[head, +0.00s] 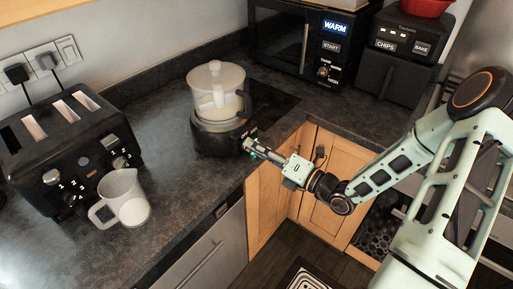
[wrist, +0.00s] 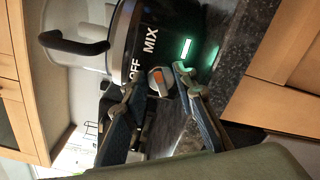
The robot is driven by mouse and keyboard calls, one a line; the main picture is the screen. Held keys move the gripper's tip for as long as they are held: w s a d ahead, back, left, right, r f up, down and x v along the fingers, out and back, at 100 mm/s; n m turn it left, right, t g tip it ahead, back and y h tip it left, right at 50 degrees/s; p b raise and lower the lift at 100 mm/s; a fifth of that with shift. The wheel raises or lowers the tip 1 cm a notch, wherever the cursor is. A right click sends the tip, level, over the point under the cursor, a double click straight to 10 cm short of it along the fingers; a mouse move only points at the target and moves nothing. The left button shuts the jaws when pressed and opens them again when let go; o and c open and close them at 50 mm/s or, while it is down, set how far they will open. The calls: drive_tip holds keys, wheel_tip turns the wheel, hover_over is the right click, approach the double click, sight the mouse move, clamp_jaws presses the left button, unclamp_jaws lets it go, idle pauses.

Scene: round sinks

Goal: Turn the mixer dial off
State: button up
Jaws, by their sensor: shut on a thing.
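The mixer (head: 216,95) has a clear bowl with a lid on a black base and stands on the dark counter. In the wrist view, its black base (wrist: 165,22) fills the upper middle, with the words OFF and MIX and a lit green light (wrist: 187,49). The mixer dial (wrist: 160,84) is grey with an orange mark and sits below the words. My gripper (head: 249,149) reaches the right front of the base. In the wrist view, my gripper (wrist: 157,80) has its fingers on both sides of the dial and is shut on it. The fingers hide part of the dial's surroundings.
A black toaster (head: 75,150) and a white jug (head: 122,199) stand on the counter at left. A microwave (head: 310,45) and an air fryer (head: 400,60) stand behind at right. The counter edge and wooden cupboards (head: 325,185) lie below my arm.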

drive_tip(key=shift+n, duration=0.3)
drive_tip(key=n, duration=0.5)
drive_tip(key=shift+s, duration=0.1)
drive_tip(key=n+b, duration=0.2)
drive_tip(key=n, duration=0.4)
drive_tip(key=shift+s+a+b, duration=0.1)
drive_tip(key=shift+b, duration=0.3)
drive_tip(key=shift+r+n, duration=0.1)
drive_tip(key=shift+n, duration=0.2)
drive_tip(key=o, duration=0.9)
drive_tip(key=shift+c, duration=0.2)
